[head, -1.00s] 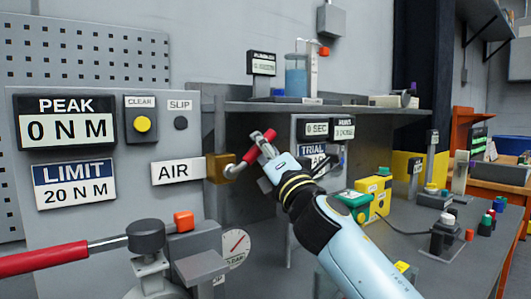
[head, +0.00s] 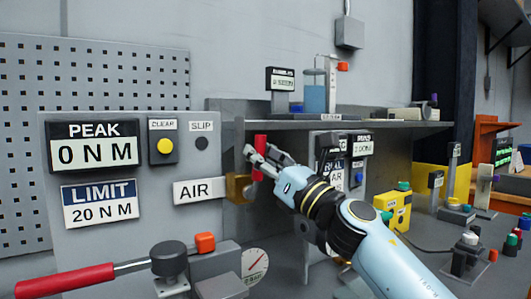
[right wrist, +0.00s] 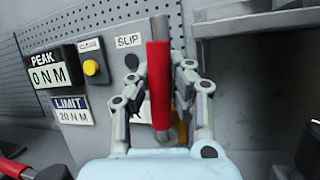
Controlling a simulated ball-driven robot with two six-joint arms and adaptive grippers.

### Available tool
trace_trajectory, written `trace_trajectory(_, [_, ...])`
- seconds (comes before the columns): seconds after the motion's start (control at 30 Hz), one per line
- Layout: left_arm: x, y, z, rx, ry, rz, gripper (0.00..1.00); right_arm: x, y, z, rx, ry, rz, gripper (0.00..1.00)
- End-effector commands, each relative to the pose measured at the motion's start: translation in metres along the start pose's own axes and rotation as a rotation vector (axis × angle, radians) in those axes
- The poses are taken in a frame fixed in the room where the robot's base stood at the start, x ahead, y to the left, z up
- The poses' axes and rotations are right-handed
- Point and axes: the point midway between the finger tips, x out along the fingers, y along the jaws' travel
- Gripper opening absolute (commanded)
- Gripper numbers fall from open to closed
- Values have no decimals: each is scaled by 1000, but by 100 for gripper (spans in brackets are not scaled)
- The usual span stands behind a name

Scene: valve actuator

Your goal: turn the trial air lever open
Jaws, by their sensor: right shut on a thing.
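The red-handled lever (head: 260,146) stands about upright above a brass valve body (head: 237,189), just right of the AIR label (head: 199,190). My right gripper (head: 259,163) reaches in from the right and is shut on the red handle. In the right wrist view the red handle (right wrist: 159,88) runs up and down between the two fingers of my right gripper (right wrist: 162,78). The brass body is mostly hidden there. My left gripper is not in view.
A grey panel with a PEAK display (head: 96,148), a LIMIT plate (head: 101,203) and a yellow CLEAR button (head: 165,146) stands left. A red-handled wrench (head: 66,281) lies below it. A shelf (head: 400,128) overhangs the lever area. A yellow box (head: 397,210) is right.

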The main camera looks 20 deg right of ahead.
Motion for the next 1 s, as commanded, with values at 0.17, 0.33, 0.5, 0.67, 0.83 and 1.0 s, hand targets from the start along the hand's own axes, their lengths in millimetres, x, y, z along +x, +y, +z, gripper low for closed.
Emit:
trace_trajectory(0.17, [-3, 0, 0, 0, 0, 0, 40, 0, 4, -2, -53, 20, 21, 0])
trace_trajectory(0.33, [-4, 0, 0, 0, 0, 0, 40, 0, 6, -3, -75, 26, 30, 0])
trace_trajectory(0.5, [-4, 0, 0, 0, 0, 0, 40, 0, 6, -4, -80, 28, 32, 0])
trace_trajectory(0.67, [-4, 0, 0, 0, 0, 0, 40, 0, 6, -4, -79, 28, 32, 0])
trace_trajectory(0.83, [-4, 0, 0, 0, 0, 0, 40, 0, 6, -3, -79, 27, 32, 27])
trace_trajectory(1.0, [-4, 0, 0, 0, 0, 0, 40, 1, 6, -2, -78, 25, 32, 44])
